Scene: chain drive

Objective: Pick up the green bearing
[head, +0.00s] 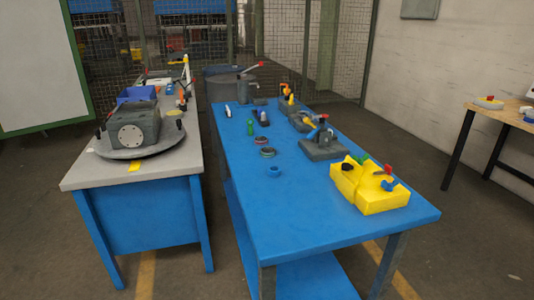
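Neither of my grippers is in view. A small upright green piece (250,127) stands on the blue table (300,231), left of its middle. A dark ring-shaped part (267,152) with a hint of green and red lies nearer on the same table. Another small dark ring (261,140) lies just beyond it, and a blue ring (274,171) just in front. Some green also shows at the back of the yellow block (377,199). The parts are too small to tell for sure which is the green bearing.
A dark fixture (322,148) stands right of the rings, with more fixtures behind it. The blue table's front left is clear. A grey-topped table (85,177) on the left carries a dark machine (130,132) on a round plate. A wooden table (495,112) stands far right.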

